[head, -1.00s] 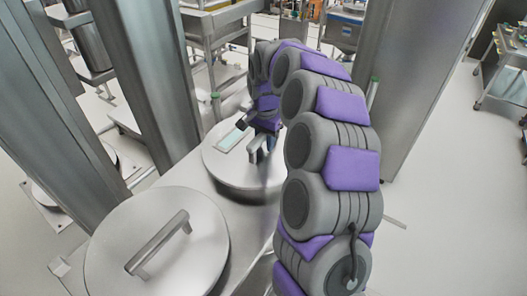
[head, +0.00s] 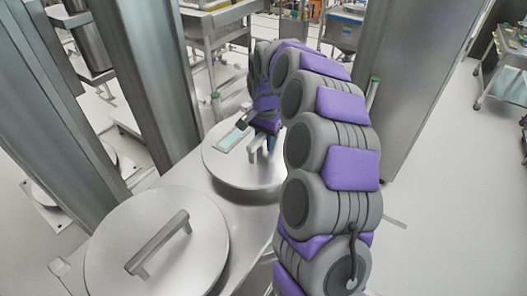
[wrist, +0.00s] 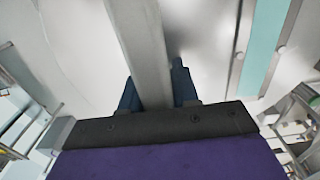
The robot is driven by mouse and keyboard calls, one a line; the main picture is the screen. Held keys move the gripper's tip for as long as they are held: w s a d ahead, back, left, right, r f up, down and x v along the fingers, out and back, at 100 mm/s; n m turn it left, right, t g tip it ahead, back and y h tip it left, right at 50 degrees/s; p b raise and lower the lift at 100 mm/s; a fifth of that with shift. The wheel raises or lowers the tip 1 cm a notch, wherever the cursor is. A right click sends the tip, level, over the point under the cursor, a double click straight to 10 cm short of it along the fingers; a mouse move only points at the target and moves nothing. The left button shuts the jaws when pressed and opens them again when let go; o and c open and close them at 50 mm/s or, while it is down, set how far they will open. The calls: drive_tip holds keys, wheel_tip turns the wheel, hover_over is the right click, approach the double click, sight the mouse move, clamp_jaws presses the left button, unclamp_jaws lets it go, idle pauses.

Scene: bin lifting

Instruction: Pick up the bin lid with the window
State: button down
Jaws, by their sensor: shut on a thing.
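The round metal bin lid with the window (head: 232,178) is in the middle of the head view, with a pale blue-green window strip (head: 230,141) on its left part. The window also shows at the upper right of the wrist view (wrist: 263,45). My gripper (head: 262,143) is at the lid's bar handle. In the wrist view my gripper (wrist: 160,88) has one blue finger on each side of the grey handle bar (wrist: 145,45) and is shut on it. My arm hides the lid's right part. I cannot tell a gap under the lid.
A second round lid (head: 190,258) with a plain bar handle (head: 157,242) and no window lies at the front left. Tall metal posts (head: 150,80) stand at the left, and a large steel cabinet (head: 425,90) at the right. Open floor (head: 450,210) lies at the right.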

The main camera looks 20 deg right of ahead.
drive_tip(key=shift+r, duration=0.1)
idle(0.4)
drive_tip(key=shift+w+r, duration=0.2)
drive_tip(key=shift+r, duration=0.15)
wheel_tip(320, 180, up, 3)
drive_tip(key=shift+s+r, duration=0.15)
drive_tip(key=shift+r, duration=0.05)
drive_tip(key=s+r+b, duration=0.1)
drive_tip(key=s+b, duration=0.1)
drive_tip(key=s, duration=1.4)
drive_tip(key=shift+d+r+b, duration=0.15)
drive_tip(key=shift+b, duration=0.2)
drive_tip(key=shift+r, duration=0.2)
wheel_tip(320, 180, up, 8)
drive_tip(key=p, duration=0.3)
idle(1.0)
idle(0.4)
